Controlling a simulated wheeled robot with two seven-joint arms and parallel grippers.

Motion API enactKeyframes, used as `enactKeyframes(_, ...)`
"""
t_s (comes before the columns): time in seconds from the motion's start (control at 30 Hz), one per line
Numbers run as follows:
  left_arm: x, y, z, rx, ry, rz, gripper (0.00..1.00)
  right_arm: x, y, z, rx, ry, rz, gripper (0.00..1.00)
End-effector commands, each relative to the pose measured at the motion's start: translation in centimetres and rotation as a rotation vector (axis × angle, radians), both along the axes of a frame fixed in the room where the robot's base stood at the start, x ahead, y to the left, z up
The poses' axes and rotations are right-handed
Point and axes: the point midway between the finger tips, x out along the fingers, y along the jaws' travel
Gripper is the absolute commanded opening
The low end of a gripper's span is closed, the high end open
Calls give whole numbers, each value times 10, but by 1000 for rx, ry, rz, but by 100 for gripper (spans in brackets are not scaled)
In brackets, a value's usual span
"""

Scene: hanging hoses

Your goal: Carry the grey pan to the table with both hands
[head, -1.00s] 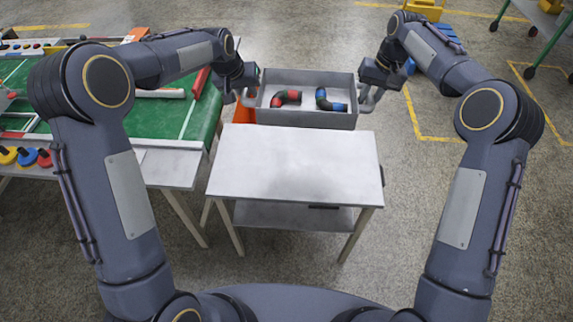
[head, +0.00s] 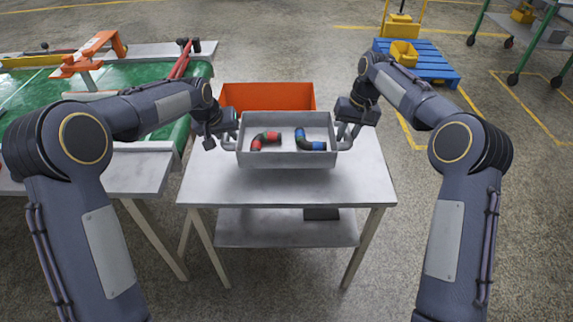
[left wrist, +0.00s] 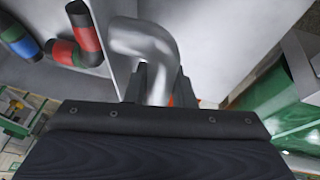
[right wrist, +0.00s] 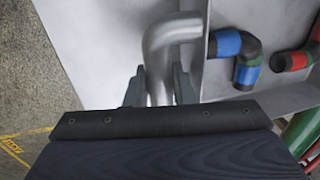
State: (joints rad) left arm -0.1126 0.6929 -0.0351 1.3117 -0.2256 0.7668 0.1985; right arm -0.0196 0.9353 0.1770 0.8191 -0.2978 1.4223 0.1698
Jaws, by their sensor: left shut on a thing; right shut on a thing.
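The grey pan (head: 287,161) is level over the far half of the small grey table (head: 290,190). I cannot tell whether its base touches the top. Two bent hose pieces lie in it: a red and black one (head: 257,142) and a blue and black one (head: 312,145). My left gripper (head: 227,139) is shut on the pan's left handle, a bent grey tube (left wrist: 145,40). My right gripper (head: 348,133) is shut on the right handle, which shows in the right wrist view (right wrist: 170,33). The fingers straddle the tube in both wrist views.
An orange bin (head: 268,96) stands just behind the pan. A green-topped workbench (head: 110,110) is close on the left. A blue pallet (head: 425,63) and a wheeled cart (head: 535,35) are further back right. The near part of the table top is bare.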

Motion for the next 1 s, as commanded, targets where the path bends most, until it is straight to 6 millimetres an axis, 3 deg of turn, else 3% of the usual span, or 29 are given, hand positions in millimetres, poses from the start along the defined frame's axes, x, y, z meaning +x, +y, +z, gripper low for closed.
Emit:
enactKeyframes(0.47, 1, 1, 0, 1, -3, 2, 0, 1, -1, 0, -1, -3, -2, 0)
enactKeyframes(1.0, 1, 1, -35, 1, -3, 2, 0, 0, -1, -35, -1, -3, -2, 0)
